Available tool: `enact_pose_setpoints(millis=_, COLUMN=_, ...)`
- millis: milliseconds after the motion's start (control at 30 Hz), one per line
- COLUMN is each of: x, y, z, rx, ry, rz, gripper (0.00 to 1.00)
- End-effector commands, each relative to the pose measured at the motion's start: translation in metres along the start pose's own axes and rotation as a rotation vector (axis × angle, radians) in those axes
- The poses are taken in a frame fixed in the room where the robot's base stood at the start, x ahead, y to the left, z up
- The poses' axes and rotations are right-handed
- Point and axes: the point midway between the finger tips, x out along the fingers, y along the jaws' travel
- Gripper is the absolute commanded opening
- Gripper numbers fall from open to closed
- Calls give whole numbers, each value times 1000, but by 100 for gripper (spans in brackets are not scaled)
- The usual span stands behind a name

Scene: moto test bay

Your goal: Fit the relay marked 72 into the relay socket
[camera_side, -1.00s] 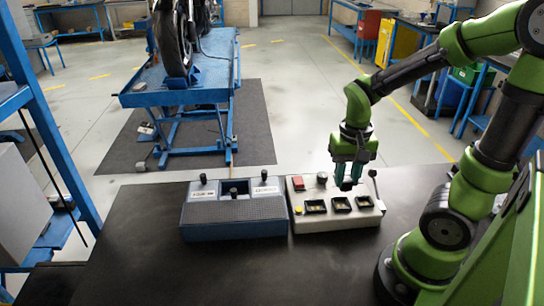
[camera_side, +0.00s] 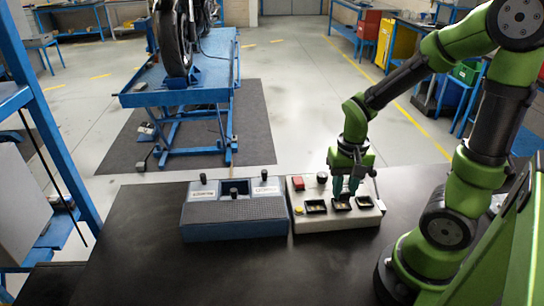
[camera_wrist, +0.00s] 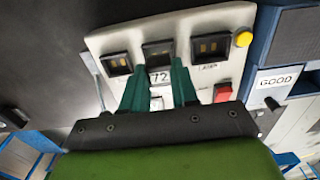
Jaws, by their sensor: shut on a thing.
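My gripper (camera_side: 346,190) points down over the middle of the pale panel box (camera_side: 361,220). Its teal fingers (camera_wrist: 158,88) are shut on the relay marked 72 (camera_wrist: 159,77), whose white label shows between them. Three dark sockets sit in a row on the panel. The fingertips are beside the middle socket (camera_wrist: 158,52), which also shows in the side view (camera_side: 341,205). The relay's lower end is hidden, so I cannot tell whether it touches the socket. The other sockets (camera_wrist: 117,63) and (camera_wrist: 211,46) show yellowish contacts inside.
The panel carries a yellow button (camera_wrist: 242,39), a red block (camera_wrist: 222,92) and a black knob (camera_side: 321,177). A blue-grey test unit (camera_side: 235,228) stands beside it, with a plate reading GOOD (camera_wrist: 275,81). The dark bench (camera_side: 270,270) in front is clear.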

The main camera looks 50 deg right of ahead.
Motion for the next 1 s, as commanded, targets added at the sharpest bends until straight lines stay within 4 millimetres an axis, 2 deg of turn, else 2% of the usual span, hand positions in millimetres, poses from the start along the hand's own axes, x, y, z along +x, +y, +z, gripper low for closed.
enact_pose_setpoints(millis=1000, x=6, y=0, z=1, rx=-1, ry=0, rz=1, gripper=0)
